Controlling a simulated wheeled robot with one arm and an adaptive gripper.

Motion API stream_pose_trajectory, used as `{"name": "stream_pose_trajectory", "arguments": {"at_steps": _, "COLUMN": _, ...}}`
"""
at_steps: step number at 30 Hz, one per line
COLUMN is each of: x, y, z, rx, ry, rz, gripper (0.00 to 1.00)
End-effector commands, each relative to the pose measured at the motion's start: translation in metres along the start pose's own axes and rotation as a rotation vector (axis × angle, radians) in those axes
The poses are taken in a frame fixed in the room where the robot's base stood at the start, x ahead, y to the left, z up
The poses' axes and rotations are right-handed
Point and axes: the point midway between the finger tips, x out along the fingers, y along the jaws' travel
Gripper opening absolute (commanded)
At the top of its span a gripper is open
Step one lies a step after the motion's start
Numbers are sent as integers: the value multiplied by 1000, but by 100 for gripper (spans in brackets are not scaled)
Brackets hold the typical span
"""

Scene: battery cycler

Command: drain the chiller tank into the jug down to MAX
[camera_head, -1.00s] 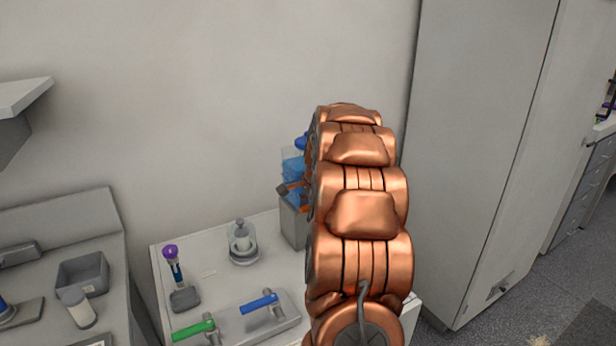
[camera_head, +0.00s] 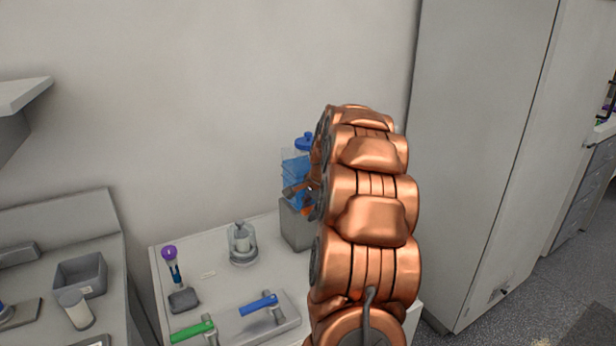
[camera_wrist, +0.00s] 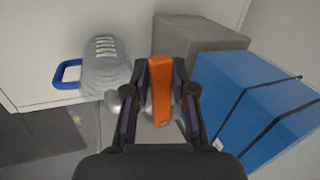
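The chiller tank (camera_head: 295,170), clear with blue liquid and a blue cap, stands on a grey block at the back of the bench. It fills the right of the wrist view as a blue box (camera_wrist: 265,100). An orange lever (camera_wrist: 162,90) lies between the fingertips of my gripper (camera_wrist: 161,75), which look closed on its sides. In the wrist view a translucent grey jug (camera_wrist: 105,70) with a blue handle is to the left, apart from the fingers. My arm hides the jug in the head view. No MAX mark is readable.
The grey block (camera_head: 297,228) is under the tank. A tall cabinet (camera_head: 475,150) stands right.

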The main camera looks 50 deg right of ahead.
Motion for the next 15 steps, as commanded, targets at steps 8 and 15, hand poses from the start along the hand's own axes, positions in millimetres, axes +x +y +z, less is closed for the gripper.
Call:
{"name": "stream_pose_trajectory", "arguments": {"at_steps": 8, "x": -1, "y": 15, "z": -3, "rx": -246, "ry": -90, "rz": -3, "gripper": 24}}
{"name": "stream_pose_trajectory", "arguments": {"at_steps": 15, "x": -7, "y": 24, "z": -3, "rx": -394, "ry": -145, "rz": 1, "gripper": 24}}
